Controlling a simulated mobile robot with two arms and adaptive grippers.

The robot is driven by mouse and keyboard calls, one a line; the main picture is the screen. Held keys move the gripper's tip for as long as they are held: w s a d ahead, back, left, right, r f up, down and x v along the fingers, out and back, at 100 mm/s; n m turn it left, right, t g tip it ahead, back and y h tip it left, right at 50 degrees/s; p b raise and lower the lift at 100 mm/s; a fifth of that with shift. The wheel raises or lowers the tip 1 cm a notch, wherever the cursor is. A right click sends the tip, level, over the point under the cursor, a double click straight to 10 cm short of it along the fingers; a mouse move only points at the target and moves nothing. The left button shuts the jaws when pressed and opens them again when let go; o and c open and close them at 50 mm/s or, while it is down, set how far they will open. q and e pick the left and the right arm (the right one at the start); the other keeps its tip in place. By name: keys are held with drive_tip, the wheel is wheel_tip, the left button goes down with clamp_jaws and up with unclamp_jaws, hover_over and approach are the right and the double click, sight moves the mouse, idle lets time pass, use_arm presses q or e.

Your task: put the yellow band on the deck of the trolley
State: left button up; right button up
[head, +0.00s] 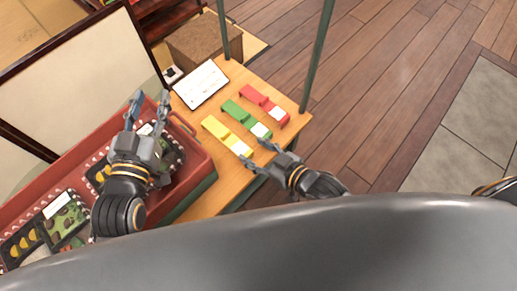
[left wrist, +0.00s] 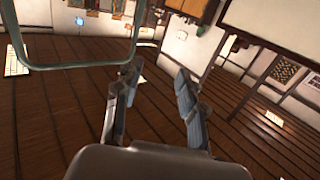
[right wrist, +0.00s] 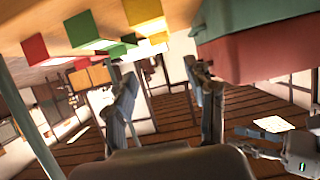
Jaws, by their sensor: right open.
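The yellow band (head: 215,128), with a white end, lies on a light wooden top (head: 250,82) between green posts, in the head view. It seems to show in the right wrist view (right wrist: 143,12) too, at the top. I cannot tell whether this top is the trolley's deck. My right gripper (head: 254,154) is open and empty just beyond the band's white end. It shows open in the right wrist view (right wrist: 160,80). My left gripper (head: 150,100) is open above the red crate; its fingers are apart and empty in the left wrist view (left wrist: 155,82).
A green band (head: 235,112) and a red band (head: 254,96) lie beside the yellow one. A white sheet (head: 201,84) lies behind them. The red crate (head: 190,130) with several lunch boxes stands left. Green posts (head: 318,55) rise at the edge. Wooden floor is clear right.

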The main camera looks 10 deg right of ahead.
drive_tip(key=w+d+r+m+t+h, duration=0.2)
drive_tip(key=d+r, duration=0.2)
drive_tip(key=r, duration=0.6)
drive_tip(key=w+d+r+m+t+h, duration=0.2)
drive_tip(key=d+r+t, duration=0.1)
drive_tip(key=r, duration=0.6)
drive_tip(key=shift+w+d+r+m+t, duration=0.2)
drive_tip(key=shift+d+r+m+t, duration=0.15)
drive_tip(key=shift+d, duration=0.2)
